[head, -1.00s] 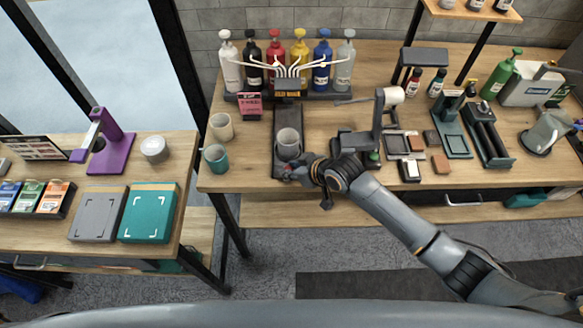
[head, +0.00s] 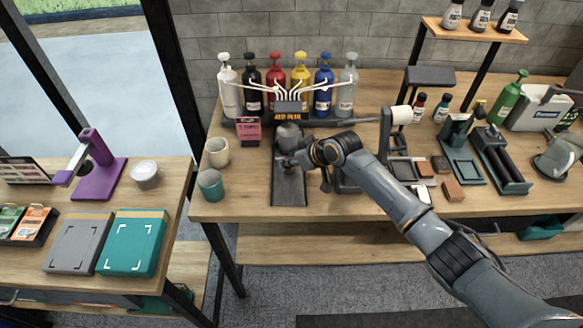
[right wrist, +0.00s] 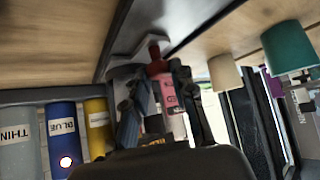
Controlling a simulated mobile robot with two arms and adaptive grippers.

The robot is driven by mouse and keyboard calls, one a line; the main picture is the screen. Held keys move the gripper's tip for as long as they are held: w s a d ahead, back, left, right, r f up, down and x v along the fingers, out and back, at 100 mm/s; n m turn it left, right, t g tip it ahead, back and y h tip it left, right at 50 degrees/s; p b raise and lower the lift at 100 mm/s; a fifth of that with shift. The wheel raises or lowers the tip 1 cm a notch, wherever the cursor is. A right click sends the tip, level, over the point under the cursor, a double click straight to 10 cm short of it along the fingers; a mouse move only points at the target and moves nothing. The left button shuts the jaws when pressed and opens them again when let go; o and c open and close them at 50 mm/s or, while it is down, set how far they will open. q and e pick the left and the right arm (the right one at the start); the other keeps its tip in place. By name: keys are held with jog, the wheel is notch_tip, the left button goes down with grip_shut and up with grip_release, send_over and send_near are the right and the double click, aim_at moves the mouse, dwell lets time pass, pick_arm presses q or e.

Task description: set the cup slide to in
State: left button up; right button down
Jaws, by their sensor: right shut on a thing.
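The cup slide (head: 289,188) is a long dark track running front to back on the workbench, below the paint dispenser (head: 288,108). A grey cup (head: 288,134) sits at the track's far end, close under the dispenser nozzles, partly hidden by my gripper. My right gripper (head: 289,161) is at the track just in front of the cup. In the right wrist view its fingers (right wrist: 158,82) are shut around the slide's red knob (right wrist: 155,58). The front half of the track is bare. My left gripper is in no view.
A beige cup (head: 217,152) and a teal cup (head: 210,184) stand left of the track. Colored bottles (head: 301,84) line the back. A grey stand with a white roll (head: 401,115) is close to my right arm. A side table with a purple stand (head: 96,165) is at left.

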jog(key=c, duration=1.1)
grip_release()
jog(key=shift+c, duration=0.2)
jog(key=v, duration=1.2)
